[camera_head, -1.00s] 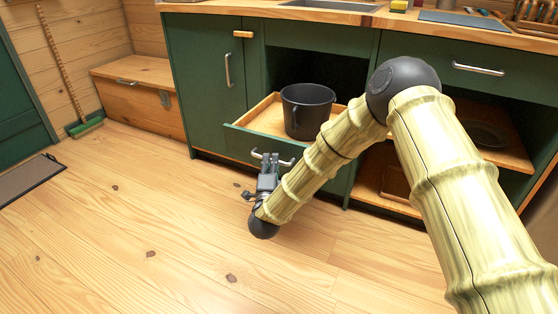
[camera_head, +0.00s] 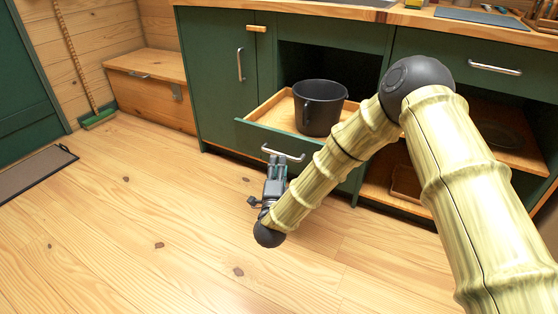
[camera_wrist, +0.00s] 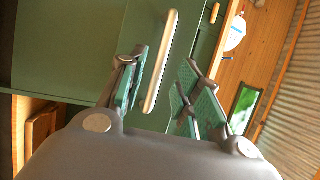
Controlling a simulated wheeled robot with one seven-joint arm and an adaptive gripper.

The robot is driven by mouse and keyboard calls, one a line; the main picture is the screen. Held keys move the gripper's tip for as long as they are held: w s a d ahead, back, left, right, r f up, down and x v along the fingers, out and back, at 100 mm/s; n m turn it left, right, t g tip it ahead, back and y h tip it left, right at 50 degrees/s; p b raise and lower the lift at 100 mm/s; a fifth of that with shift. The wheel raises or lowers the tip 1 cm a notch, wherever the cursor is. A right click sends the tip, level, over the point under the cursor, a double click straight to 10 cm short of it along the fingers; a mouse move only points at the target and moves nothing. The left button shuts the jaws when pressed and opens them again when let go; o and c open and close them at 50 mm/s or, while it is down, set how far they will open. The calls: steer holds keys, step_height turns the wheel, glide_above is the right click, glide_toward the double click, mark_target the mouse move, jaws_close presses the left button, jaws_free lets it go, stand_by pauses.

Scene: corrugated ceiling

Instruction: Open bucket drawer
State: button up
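The bucket drawer (camera_head: 262,141) has a green front and a wooden inside, and it stands pulled out from the cabinet. A black bucket (camera_head: 319,108) stands upright in it. The drawer's metal handle (camera_head: 283,154) is on its front, and the handle also shows in the wrist view (camera_wrist: 160,62). My gripper (camera_head: 277,163) is just in front of the handle. In the wrist view my gripper (camera_wrist: 158,90) is open, with its green-padded fingers spread apart. The handle lies beyond and between the fingers, and no grip on it shows.
A tall green cabinet door (camera_head: 225,80) is left of the drawer. A wooden chest (camera_head: 153,88) and a broom (camera_head: 98,115) are farther left. Open shelves (camera_head: 378,195) are right of the drawer. The wooden floor (camera_head: 130,220) in front is clear.

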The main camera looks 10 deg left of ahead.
steer(key=s+f, duration=0.1)
steer(key=s, duration=0.7)
steer(key=shift+d+f, duration=0.15)
steer(key=shift+f, duration=0.1)
steer(key=s+d+f+n+g+y, duration=0.1)
steer(key=s+d+f+n+g, duration=0.3)
steer(key=f, duration=0.3)
steer(key=s+d+f+n+g+p, duration=0.1)
steer(key=s+d+f+n+g, duration=0.2)
steer(key=s+d+f, duration=0.4)
steer(key=s+d+f+n+g+y, duration=0.1)
steer(key=s+d+f+n+g, duration=0.15)
steer(key=f, duration=0.55)
steer(key=s+d+f+n+g+h+p, duration=0.15)
steer(key=s+d+g, duration=0.25)
steer(key=s+d, duration=0.4)
steer(key=s+d+f+n+g+b, duration=0.1)
steer(key=s+d+f+n+g, duration=0.3)
steer(key=s, duration=0.7)
steer(key=s+d+f+n+g+h+p, duration=0.1)
steer(key=s+d+g, duration=0.2)
steer(key=s+d, duration=0.55)
step_height(320, 180, up, 38)
steer(key=p, duration=3.8)
steer(key=shift+a, duration=0.3)
